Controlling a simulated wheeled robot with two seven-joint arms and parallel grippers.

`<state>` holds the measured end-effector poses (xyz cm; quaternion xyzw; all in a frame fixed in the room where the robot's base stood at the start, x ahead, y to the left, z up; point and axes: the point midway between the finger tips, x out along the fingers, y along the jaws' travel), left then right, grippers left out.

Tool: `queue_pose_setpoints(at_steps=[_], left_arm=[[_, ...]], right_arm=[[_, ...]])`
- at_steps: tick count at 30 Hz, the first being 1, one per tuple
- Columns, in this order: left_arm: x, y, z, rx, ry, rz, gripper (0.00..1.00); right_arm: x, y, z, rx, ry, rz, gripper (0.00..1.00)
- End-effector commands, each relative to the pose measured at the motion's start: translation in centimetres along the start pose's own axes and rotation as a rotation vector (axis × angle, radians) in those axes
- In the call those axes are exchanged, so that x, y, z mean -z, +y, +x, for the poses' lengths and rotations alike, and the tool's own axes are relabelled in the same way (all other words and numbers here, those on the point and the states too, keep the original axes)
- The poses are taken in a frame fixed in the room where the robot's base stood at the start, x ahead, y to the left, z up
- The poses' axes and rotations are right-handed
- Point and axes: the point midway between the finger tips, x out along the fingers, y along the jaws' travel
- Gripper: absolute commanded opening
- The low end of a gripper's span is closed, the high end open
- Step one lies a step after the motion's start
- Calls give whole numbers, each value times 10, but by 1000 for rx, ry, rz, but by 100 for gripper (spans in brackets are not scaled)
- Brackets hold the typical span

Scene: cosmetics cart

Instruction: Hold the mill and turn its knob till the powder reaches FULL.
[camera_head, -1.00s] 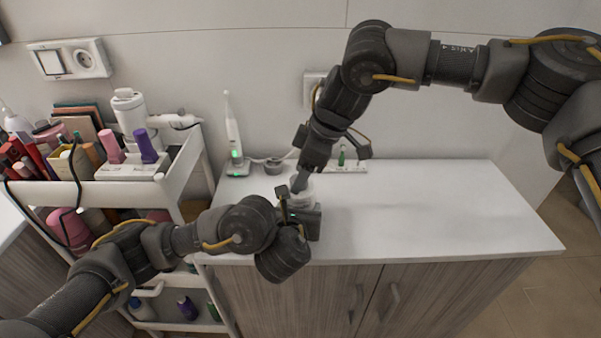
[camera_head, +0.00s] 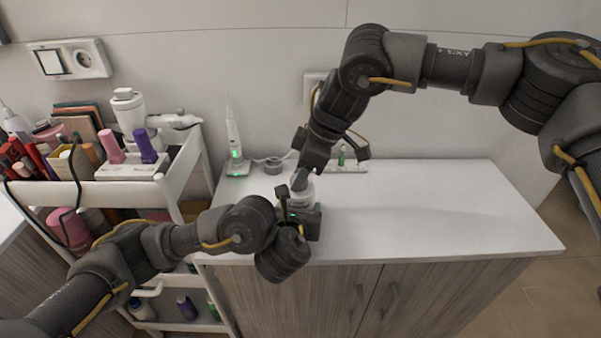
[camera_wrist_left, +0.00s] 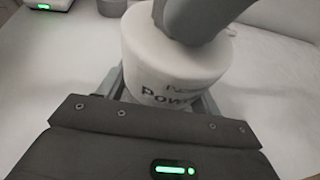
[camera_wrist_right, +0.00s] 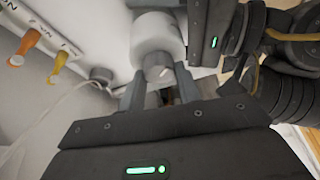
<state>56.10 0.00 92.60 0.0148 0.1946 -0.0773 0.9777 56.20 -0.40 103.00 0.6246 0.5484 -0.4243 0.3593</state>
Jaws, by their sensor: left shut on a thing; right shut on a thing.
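The mill (camera_head: 302,196) is a white cylinder standing near the front edge of the white cabinet top, mostly covered by my grippers in the head view. In the left wrist view its white body (camera_wrist_left: 176,62) carries partly cut-off dark lettering. My left gripper (camera_head: 297,208) is shut around the mill's body from the front. My right gripper (camera_head: 299,182) comes down from above and is shut on the mill's grey knob (camera_wrist_right: 157,66). The powder level and any FULL mark do not show in these frames.
A white cart (camera_head: 168,190) with bottles and tools stands at the left. An upright white device (camera_head: 234,142) with a green light and a small grey round item (camera_head: 273,165) stand behind the mill. The cabinet top (camera_head: 440,205) is clear to the right.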

Motion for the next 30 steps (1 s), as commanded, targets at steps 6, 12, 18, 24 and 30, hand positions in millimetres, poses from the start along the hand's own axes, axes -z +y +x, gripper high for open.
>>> queue_pose_setpoints(at_steps=[6,12,18,24,30], left_arm=[[1,0,0,0,1,2,32],[1,0,0,0,1,3,32],[1,0,0,0,1,3,32],[1,0,0,0,1,3,32],[1,0,0,0,1,2,32]], right_arm=[[1,1,0,43,1,-100,10],[1,2,0,109,1,-258,10],[2,2,0,185,0,-432,10],[2,2,1,259,-1,-607,10],[3,2,1,334,-3,-782,10]])
